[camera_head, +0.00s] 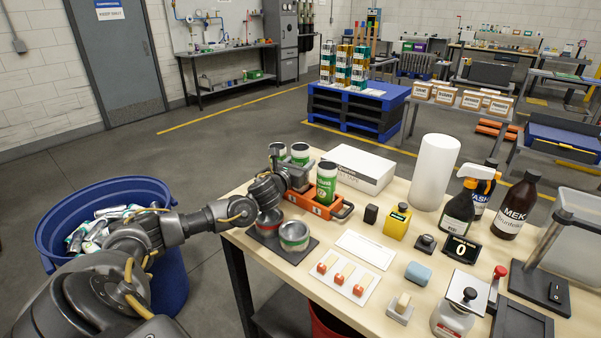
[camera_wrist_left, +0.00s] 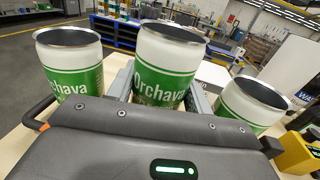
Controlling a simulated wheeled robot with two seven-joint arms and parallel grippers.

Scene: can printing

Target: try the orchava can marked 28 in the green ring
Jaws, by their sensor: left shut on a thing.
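Three white and green Orchava cans show in the left wrist view: a left one (camera_wrist_left: 72,62), a middle one (camera_wrist_left: 164,65) and a right one (camera_wrist_left: 248,105). My left gripper (camera_wrist_left: 160,92) is shut on the middle can, with a grey finger on each side. In the head view the gripper (camera_head: 298,176) is at the middle can (camera_head: 300,153), between the far can (camera_head: 277,149) and the near can (camera_head: 326,184). No number 28 is readable. A green-banded ring (camera_head: 294,237) and a red-banded ring (camera_head: 268,223) stand on a dark mat (camera_head: 270,243). My right gripper is not in view.
An orange carrier (camera_head: 318,209) is beside the near can. A blue bin (camera_head: 165,262) of cans stands left of the table. A white card (camera_head: 365,249) lies right of the rings.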

